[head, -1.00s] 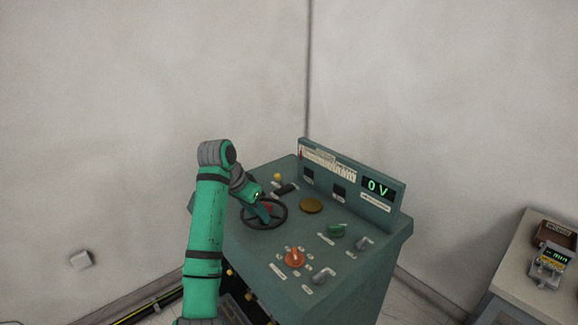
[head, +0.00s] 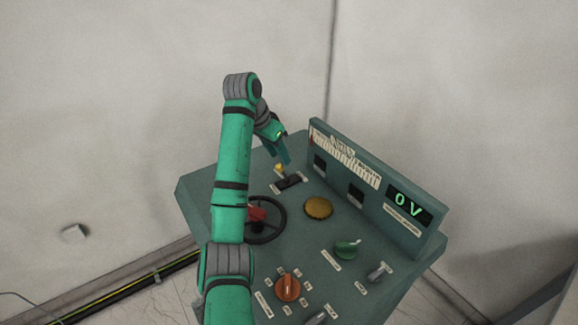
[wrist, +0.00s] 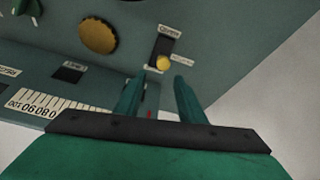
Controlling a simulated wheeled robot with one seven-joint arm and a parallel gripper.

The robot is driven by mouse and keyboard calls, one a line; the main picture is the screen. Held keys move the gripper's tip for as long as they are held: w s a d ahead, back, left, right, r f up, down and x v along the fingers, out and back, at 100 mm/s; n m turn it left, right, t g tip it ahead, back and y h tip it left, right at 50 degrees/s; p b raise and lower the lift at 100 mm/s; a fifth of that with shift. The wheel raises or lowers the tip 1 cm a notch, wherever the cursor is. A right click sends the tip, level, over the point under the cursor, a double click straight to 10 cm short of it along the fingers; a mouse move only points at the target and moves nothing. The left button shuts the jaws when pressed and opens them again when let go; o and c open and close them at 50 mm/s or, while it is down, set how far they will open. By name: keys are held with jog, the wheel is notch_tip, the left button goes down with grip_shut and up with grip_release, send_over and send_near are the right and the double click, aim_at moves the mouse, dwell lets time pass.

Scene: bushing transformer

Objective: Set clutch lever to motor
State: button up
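The clutch lever has a yellow knob (head: 279,168) and rises from a dark slot at the back left of the teal console's top. In the wrist view its yellow knob (wrist: 163,63) shows at the near end of the slot, beside a white label that seems to read "Clutch". My gripper (wrist: 158,79) is open and empty. Its two fingertips are apart, with the knob just beyond the gap between them. In the head view my gripper (head: 284,156) hangs just above the knob; whether it touches cannot be told.
A black handwheel (head: 268,236) with a red part stands in front of the lever, partly behind my arm. A brass disc (head: 318,207), green knob (head: 346,248) and orange knob (head: 288,287) sit on the console. An upright panel (head: 405,207) reading "0V" rises behind.

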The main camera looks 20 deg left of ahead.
aim_at(284, 174)
jog(key=x, duration=0.9)
jog(key=shift+s, duration=0.2)
jog(key=shift+f, duration=0.1)
grip_shut()
